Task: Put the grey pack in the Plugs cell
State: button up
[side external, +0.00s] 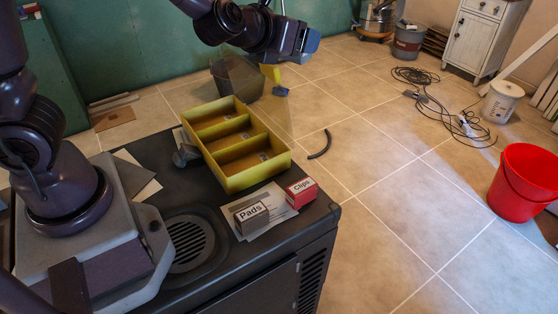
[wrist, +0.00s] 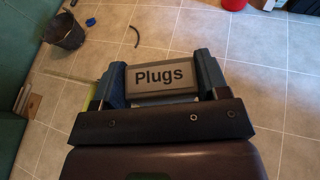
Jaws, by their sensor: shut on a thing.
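The grey pack (wrist: 162,77), with "Plugs" printed on it, is between the blue fingers of my gripper (wrist: 161,85) in the wrist view. My gripper is shut on it. In the side view my gripper (side external: 309,43) is high up, beyond the yellow tray and to its right; the pack cannot be made out there. The yellow tray (side external: 257,181) stands on the dark cabinet top and has three cells in a row. Small labels show inside the cells, too small to read, so I cannot tell which is the Plugs cell.
A brownish Pads pack (side external: 252,218) and a red Clips pack (side external: 301,192) sit at the cabinet's front right, by papers. A dark bin (side external: 237,78) stands on the floor behind the tray. A red bucket (side external: 522,184) is far right. The tray's cells look empty.

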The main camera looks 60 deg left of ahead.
jog(key=shift+d, duration=0.55)
jog(key=d, duration=0.5)
jog(key=s+a+f+n+g+y, duration=0.1)
jog(key=s+f+n+y, duration=0.1)
jog(key=f, duration=0.5)
jog(key=s+a+f+n+g+y, duration=0.1)
jog(key=s+f, duration=0.2)
jog(key=f, duration=0.5)
jog(key=s+a+f+n+g+y, duration=0.3)
jog(key=s+a+n+g, duration=0.25)
jog(key=s, duration=0.35)
jog(key=s+a+f+n+g+y, duration=0.35)
jog(key=s+a+n+g, duration=0.2)
jog(key=s, duration=0.25)
jog(key=shift+h, duration=0.25)
jog(key=shift+s+a+f, duration=0.1)
jog(key=shift+f, duration=1.95)
jog(key=shift+s+a+f, duration=0.1)
jog(key=shift+f, duration=1.9)
jog(key=shift+f, duration=0.1)
